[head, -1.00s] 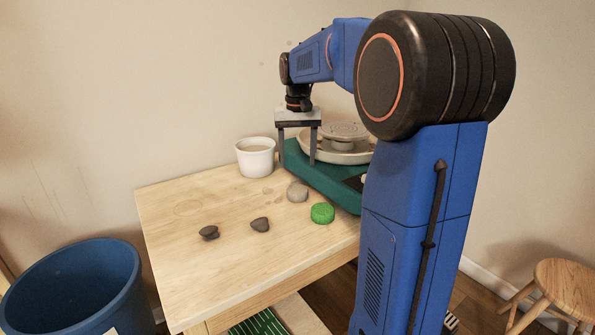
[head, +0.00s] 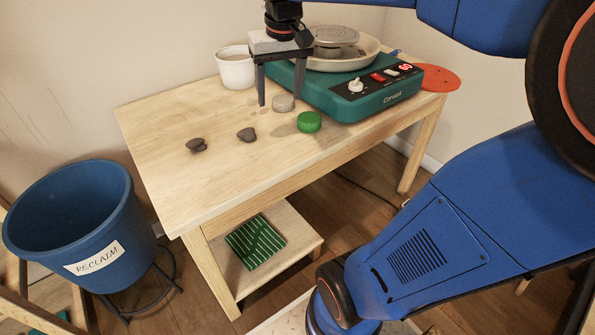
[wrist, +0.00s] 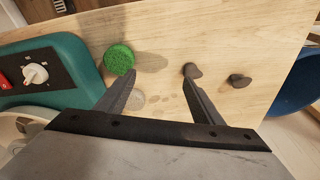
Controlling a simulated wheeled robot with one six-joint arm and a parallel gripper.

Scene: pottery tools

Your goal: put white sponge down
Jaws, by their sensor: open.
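A pale grey-white round piece (head: 283,103), which looks like the white sponge, lies on the wooden table (head: 165,110) beside a green round sponge (head: 309,122). In the wrist view the pale piece (wrist: 137,99) is partly hidden by one finger; the green sponge (wrist: 119,59) shows fully.
A teal pottery wheel (head: 372,100) stands behind and right, and a white bucket (head: 236,72) behind left. Two dark pieces (head: 247,134) (head: 197,146) lie left of the sponges. The table's front left is clear. A blue reclaim bin (head: 72,225) stands left of the table.

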